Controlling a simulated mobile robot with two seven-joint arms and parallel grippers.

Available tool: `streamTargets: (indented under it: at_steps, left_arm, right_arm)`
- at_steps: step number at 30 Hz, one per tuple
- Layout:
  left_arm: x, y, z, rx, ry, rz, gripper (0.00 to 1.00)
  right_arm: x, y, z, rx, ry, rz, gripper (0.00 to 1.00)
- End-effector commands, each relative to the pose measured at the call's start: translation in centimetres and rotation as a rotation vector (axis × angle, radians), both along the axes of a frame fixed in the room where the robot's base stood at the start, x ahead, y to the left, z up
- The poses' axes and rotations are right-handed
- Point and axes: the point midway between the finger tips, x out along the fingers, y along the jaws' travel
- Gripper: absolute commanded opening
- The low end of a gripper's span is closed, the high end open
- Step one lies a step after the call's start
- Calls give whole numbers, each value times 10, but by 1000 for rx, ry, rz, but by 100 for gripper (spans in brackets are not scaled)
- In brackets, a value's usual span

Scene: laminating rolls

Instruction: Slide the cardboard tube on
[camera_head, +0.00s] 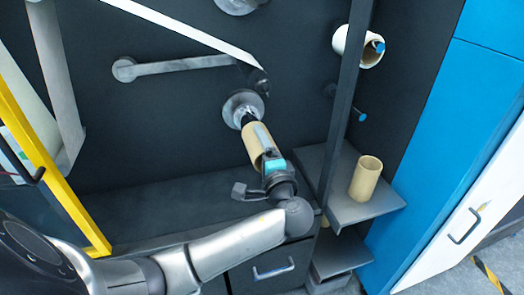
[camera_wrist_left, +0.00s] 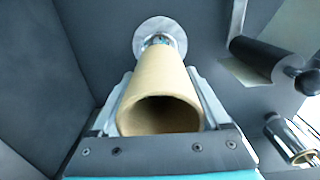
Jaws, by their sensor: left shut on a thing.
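A tan cardboard tube (camera_head: 253,146) is held by my left gripper (camera_head: 264,139) in front of the machine's dark panel. In the left wrist view the tube (camera_wrist_left: 161,82) lies between the two fingers (camera_wrist_left: 160,100), its open near end facing the camera. Its far end points at a round metal flange with a short spindle (camera_wrist_left: 158,38), which also shows in the head view (camera_head: 242,108). The tube's far end is at or very close to the spindle tip; I cannot tell how far it is on. My right gripper is not in view.
Another cardboard tube (camera_head: 365,178) stands upright on a grey shelf (camera_head: 350,211) at the right. A white roll (camera_head: 357,46) hangs on a blue-tipped peg above. A dark post (camera_head: 345,100) stands between them and my left gripper. A white web (camera_head: 185,27) runs overhead.

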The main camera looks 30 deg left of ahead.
Motion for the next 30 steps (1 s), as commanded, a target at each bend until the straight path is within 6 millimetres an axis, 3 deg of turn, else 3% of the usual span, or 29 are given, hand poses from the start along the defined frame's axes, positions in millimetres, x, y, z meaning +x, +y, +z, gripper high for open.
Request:
streamTargets:
  at_steps: [30]
  left_arm:
    - [40,47,0,1,-1,1,24]
  right_arm:
    - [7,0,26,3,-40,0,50]
